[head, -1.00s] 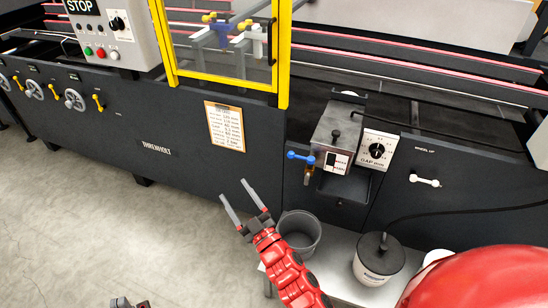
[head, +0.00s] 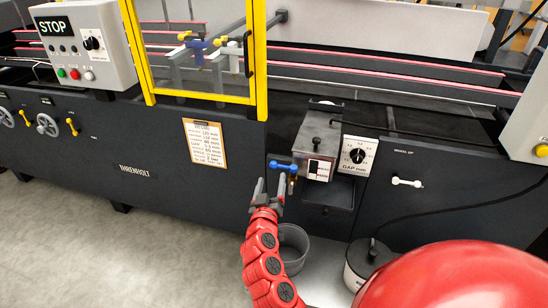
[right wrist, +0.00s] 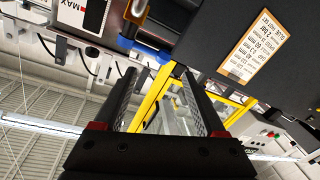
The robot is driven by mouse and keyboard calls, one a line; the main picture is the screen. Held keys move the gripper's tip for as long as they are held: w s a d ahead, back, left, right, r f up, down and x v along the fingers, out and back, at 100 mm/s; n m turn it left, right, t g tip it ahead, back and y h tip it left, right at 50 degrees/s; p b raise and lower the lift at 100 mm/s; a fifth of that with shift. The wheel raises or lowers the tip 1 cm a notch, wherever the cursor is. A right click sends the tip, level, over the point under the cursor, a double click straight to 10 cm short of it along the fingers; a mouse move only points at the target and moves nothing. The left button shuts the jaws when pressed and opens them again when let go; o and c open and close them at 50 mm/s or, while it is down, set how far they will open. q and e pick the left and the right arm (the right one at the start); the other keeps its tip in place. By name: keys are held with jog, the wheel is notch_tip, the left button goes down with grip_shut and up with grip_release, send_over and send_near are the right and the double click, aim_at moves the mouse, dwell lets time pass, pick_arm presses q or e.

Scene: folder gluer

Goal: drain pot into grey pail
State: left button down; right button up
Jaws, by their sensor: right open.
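The metal glue pot (head: 315,138) is mounted on the machine's dark front. A drain valve with a blue handle (head: 277,164) sticks out at its lower left. The handle lies crosswise, and I see no flow from the spout. My right gripper (head: 270,187) is open and empty, its fingers pointing up just below and left of the blue handle. In the right wrist view the blue handle (right wrist: 150,52) shows beyond the fingertips (right wrist: 164,75); I cannot tell whether they touch. The grey pail (head: 295,235) stands below the valve, partly hidden by my right arm. My left gripper is out of view.
A lidded white container (head: 358,276) with a black hose stands right of the pail. A gap dial (head: 356,155) is right of the pot. A yellow-framed guard (head: 262,60) rises at the upper left. The floor at left is clear.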

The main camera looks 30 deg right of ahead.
aim_at(274, 163)
jog(key=x, duration=1.1)
jog(key=shift+w+d+p, duration=0.2)
jog(key=shift+w+p, duration=0.15)
jog(key=shift+p, duration=0.05)
grip_shut()
